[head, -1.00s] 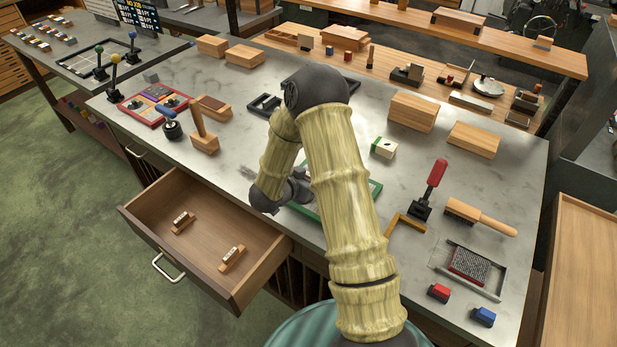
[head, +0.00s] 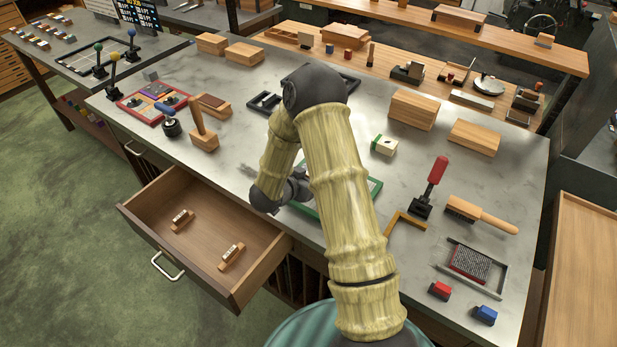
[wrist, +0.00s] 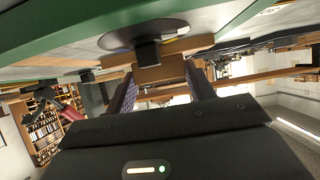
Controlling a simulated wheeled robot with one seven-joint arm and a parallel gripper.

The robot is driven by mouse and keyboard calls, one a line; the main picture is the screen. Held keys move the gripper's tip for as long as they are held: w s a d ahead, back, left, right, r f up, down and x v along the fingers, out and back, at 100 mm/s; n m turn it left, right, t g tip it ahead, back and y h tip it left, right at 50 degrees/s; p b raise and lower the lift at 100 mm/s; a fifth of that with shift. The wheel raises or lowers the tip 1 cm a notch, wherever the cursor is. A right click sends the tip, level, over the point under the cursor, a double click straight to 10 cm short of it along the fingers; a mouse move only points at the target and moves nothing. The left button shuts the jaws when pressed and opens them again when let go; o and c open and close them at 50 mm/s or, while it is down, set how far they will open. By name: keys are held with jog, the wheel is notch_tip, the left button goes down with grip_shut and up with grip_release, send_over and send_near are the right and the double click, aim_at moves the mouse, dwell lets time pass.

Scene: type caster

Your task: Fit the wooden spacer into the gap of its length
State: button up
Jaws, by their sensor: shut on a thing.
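My gripper (wrist: 160,82) shows in the wrist view with its two dark fingers shut on a wooden piece, which I take to be the wooden spacer (wrist: 150,74). A dark round disc with a black stub (wrist: 148,50) is right by the spacer; I cannot tell if they touch. A green-edged frame (wrist: 70,40) fills the upper left of that view, close to the spacer. In the head view the green frame (head: 375,190) lies on the grey bench, mostly behind my arm. My gripper's fingertips, the spacer and the gap are hidden there.
An open drawer (head: 150,205) juts from the bench front with two small wooden pieces inside. A red-handled clamp (head: 432,185), a brush (head: 480,215) and a pale block with green (head: 384,146) stand right of my arm. Wooden blocks (head: 413,110) stand behind.

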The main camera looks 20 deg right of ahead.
jog(key=shift+f+b, duration=0.35)
jog(key=shift+f, duration=0.2)
jog(key=o, duration=1.1)
jog(key=shift+c, duration=0.2)
jog(key=shift+r, duration=0.1)
jog(key=shift+r+p, duration=2.6)
jog(key=shift+r, duration=0.35)
